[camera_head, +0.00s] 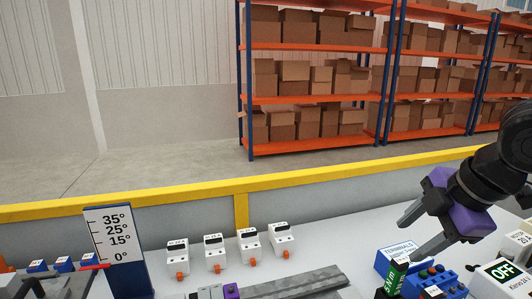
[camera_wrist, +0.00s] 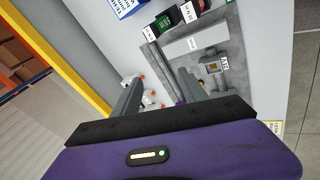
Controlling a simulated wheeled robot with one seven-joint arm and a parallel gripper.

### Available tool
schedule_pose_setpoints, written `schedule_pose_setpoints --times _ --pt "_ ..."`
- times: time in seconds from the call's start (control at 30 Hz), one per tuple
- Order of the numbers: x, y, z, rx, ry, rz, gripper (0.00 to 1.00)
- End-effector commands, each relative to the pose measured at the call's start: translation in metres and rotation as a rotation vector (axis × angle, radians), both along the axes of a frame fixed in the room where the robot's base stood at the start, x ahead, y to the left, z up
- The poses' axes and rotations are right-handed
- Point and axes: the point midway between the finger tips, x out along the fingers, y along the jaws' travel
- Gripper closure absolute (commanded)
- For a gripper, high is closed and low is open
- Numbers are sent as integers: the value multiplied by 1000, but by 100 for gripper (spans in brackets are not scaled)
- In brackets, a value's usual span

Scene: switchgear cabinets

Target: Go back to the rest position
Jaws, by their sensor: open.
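My gripper (camera_head: 416,229) is at the right of the head view, held above the white worktable (camera_head: 335,240). It has a purple body and two grey fingers, which are spread apart with nothing between them. One finger is close in the picture to the blue terminals box (camera_head: 395,252); I cannot tell whether they touch. In the wrist view the gripper (camera_wrist: 160,98) shows its purple housing at the bottom, with the fingers reaching over the table.
Several white breakers (camera_head: 213,253) stand in a row on the table. A grey rail (camera_head: 290,287) lies in front. An angle gauge (camera_head: 112,240) stands at the left. A yellow rail (camera_head: 190,194) runs behind.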

Motion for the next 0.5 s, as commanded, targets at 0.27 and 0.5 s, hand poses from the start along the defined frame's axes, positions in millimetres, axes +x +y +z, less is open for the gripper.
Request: schedule_pose_setpoints --times 0.27,0.5 --pt "54 54 42 324 -326 -90 49" --pt "79 98 97 745 -607 -182 49"
